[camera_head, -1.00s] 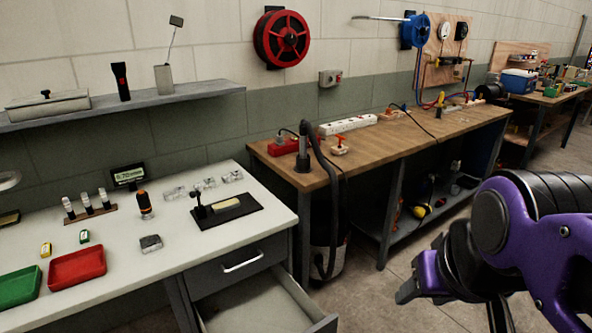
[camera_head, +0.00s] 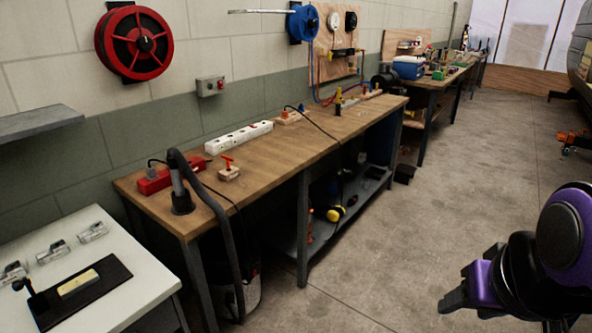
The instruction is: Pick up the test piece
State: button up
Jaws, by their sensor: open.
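No object in view can be named as the test piece with certainty. A small pale yellow block (camera_head: 78,283) lies on a black plate (camera_head: 105,273) on the white table at the lower left. Several small clear pieces (camera_head: 92,232) lie behind it. My gripper (camera_head: 455,300) is at the lower right, over the floor and far from both tables. It is open and seems empty, though its fingers are small and partly hidden.
A wooden bench (camera_head: 290,150) runs along the wall with a red power strip (camera_head: 170,178), a white power strip (camera_head: 238,137) and a black hose (camera_head: 222,215). The concrete floor (camera_head: 400,240) to its right is clear. A dark rounded body (camera_head: 582,50) stands at far right.

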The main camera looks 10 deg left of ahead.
aim_at(75, 286)
jog(key=i+l+z, duration=0.2)
jog(key=i, duration=0.3)
jog(key=i+z, duration=0.15)
jog(key=i, duration=0.3)
jog(key=i+u, duration=0.5)
jog(key=u, duration=0.2)
jog(key=i+l+u, duration=0.15)
jog(key=u, duration=0.2)
jog(key=i+u, duration=0.15)
jog(key=u, duration=0.25)
jog(key=i+l+u, duration=0.1)
jog(key=u, duration=0.3)
jog(key=i+l+u, duration=0.1)
jog(key=u, duration=0.3)
jog(key=i+u, duration=0.15)
jog(key=u, duration=0.25)
jog(key=i+l+u, duration=0.15)
jog(key=u, duration=0.2)
jog(key=i+l+u, duration=0.15)
jog(key=u, duration=0.25)
